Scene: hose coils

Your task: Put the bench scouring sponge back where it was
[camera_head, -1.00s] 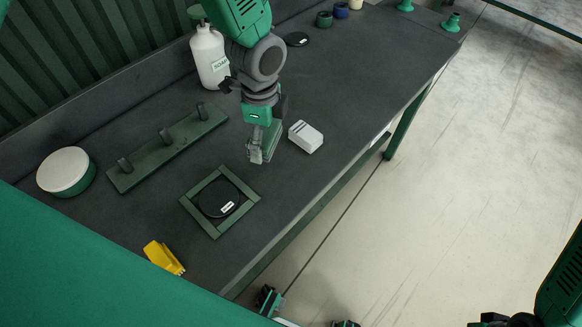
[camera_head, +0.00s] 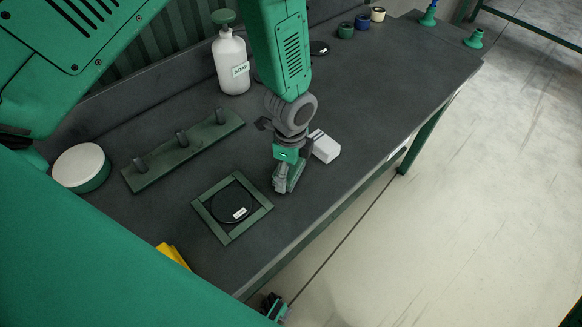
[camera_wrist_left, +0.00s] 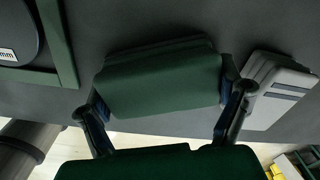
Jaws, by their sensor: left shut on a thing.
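The scouring sponge, a dark green block, shows best in the left wrist view (camera_wrist_left: 160,82), between the two fingers of my left gripper (camera_wrist_left: 165,115). In the head view my left gripper (camera_head: 288,180) points down over the bench, shut on the sponge, which is largely hidden there. It is between the square green frame (camera_head: 208,221) and a small white box (camera_head: 326,147). I cannot tell whether the sponge touches the bench.
The green frame surrounds a black disc (camera_head: 229,204). A green rack with pegs (camera_head: 160,169), a round white-topped tub (camera_head: 80,166), a soap bottle (camera_head: 231,65) and a yellow object (camera_head: 172,255) are on the dark bench (camera_head: 385,95). Bare bench lies toward the front edge.

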